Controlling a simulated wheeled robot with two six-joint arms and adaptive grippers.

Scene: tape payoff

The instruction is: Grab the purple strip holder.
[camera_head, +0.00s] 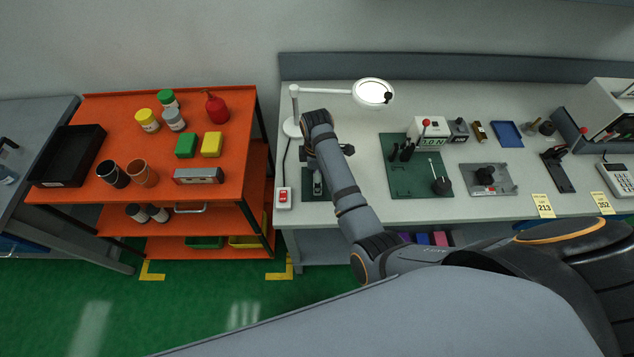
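A purple item (407,238), likely the purple strip holder, shows under the front edge of the grey bench (500,205). It is mostly hidden by the bench top above and my arm below, so its full shape cannot be told. My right arm comes in from the right and reaches up over the left end of the bench, away from the purple item. My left gripper is out of view.
A magnifier lamp (372,93), a red-switch box (283,198), a green mat (405,182) with tools, and a grey fixture (488,179) occupy the bench. An orange cart (238,130) with jars and boxes stands left. Green floor is open in front of the cart.

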